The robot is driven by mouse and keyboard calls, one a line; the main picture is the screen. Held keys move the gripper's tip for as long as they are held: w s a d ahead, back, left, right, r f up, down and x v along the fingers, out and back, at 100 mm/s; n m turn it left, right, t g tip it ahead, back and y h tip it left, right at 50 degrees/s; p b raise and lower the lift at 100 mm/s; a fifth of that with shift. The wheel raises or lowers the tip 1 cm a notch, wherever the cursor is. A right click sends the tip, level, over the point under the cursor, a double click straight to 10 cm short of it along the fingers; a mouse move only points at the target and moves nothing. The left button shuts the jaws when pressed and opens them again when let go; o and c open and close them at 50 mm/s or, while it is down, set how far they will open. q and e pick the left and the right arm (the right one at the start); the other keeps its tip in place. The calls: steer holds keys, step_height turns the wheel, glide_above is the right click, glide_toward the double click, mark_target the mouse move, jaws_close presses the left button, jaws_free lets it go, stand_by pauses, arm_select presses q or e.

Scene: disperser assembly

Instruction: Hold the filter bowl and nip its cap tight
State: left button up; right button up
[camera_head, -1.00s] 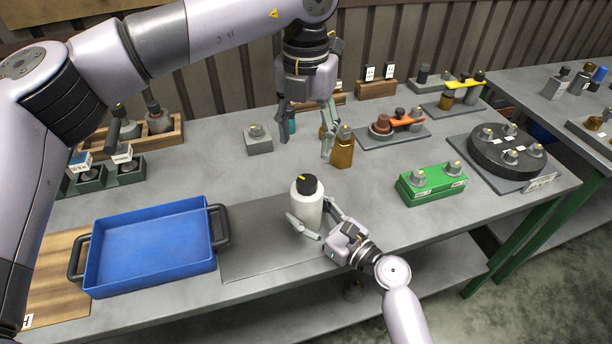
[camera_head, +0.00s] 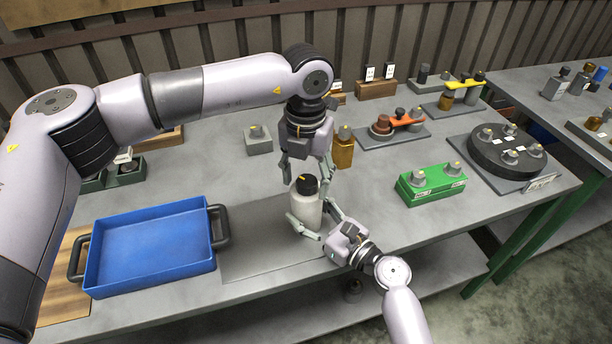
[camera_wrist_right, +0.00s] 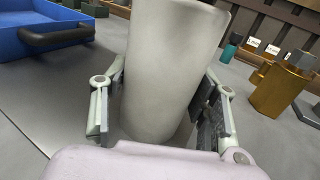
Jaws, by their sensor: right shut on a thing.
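The white filter bowl (camera_head: 306,212) stands upright on the dark grey mat on the table. Its black cap (camera_head: 306,184), with a small yellow mark, sits on top. My right gripper (camera_head: 312,230) is shut around the lower part of the bowl; the right wrist view shows the pale bowl body (camera_wrist_right: 165,75) between its fingers. My left gripper (camera_head: 306,174) points down from above the bowl, its open fingers apart on either side of the cap. I cannot tell whether they touch it. The cap is out of the right wrist view.
A blue tray (camera_head: 150,292) with black handles lies to the left. An amber bottle (camera_head: 344,152) stands close behind the bowl, right of my left gripper. A green block (camera_head: 432,192) with grey knobs stands to the right. A grey block (camera_head: 258,147) stands behind.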

arm_select(q)
steer(key=c, duration=1.1)
steer(key=shift+m, duration=0.5)
steer(key=m, duration=0.5)
steer(key=shift+w+a+m, duration=0.1)
steer(key=shift+a+m, duration=0.05)
steer(key=shift+m, duration=0.15)
steer(key=m, duration=0.6)
steer(key=shift+w, duration=0.15)
steer(key=shift+m, duration=0.3)
steer(key=o, duration=1.2)
